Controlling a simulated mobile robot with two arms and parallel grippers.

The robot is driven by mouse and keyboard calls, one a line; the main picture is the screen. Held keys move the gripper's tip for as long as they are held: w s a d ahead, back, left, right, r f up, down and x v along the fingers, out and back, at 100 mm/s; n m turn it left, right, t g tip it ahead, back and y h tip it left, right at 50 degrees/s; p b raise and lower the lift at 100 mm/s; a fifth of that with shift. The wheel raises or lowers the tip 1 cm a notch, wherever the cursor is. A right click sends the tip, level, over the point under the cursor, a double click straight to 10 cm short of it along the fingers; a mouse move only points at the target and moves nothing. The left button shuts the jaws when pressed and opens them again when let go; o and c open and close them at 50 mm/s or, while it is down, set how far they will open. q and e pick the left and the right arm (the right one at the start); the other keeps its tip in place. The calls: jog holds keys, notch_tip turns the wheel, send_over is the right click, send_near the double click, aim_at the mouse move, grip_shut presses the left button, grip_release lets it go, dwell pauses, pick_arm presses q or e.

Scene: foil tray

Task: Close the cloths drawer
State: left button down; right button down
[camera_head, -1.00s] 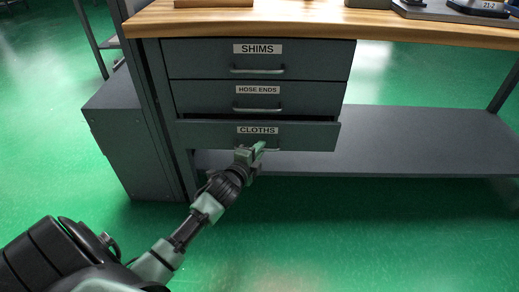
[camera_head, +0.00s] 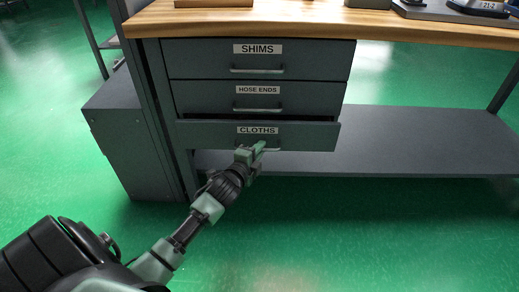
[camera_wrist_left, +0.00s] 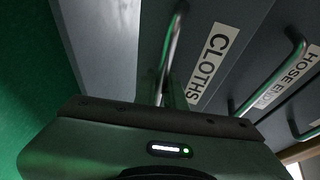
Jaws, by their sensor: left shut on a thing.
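The cloths drawer (camera_head: 305,136) is the lowest of three grey drawers and stands out a little from the front, with a dark gap above it. Its white CLOTHS label also shows in the left wrist view (camera_wrist_left: 212,62). My left gripper (camera_head: 257,150) is at the bar handle (camera_head: 273,149) of this drawer, below the label, and is shut on it. In the left wrist view the handle (camera_wrist_left: 172,50) runs down to the fingers (camera_wrist_left: 170,95), whose tips are partly hidden by the gripper body. My right gripper is not in view.
The shims drawer (camera_head: 310,60) and hose ends drawer (camera_head: 312,98) above look shut. A wooden worktop (camera_head: 330,22) lies over them. A grey lower shelf (camera_head: 420,140) extends to the right. The green floor (camera_head: 380,230) in front is clear.

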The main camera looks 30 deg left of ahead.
pick_arm(q)
jog(key=w+a, duration=0.2)
jog(key=w, duration=0.1)
jog(key=shift+w+a, duration=0.1)
jog(key=shift+w, duration=0.1)
dwell(0.3)
jog(key=shift+r, duration=0.1)
jog(key=c, duration=1.8)
grip_release()
jog(key=shift+o, duration=0.2)
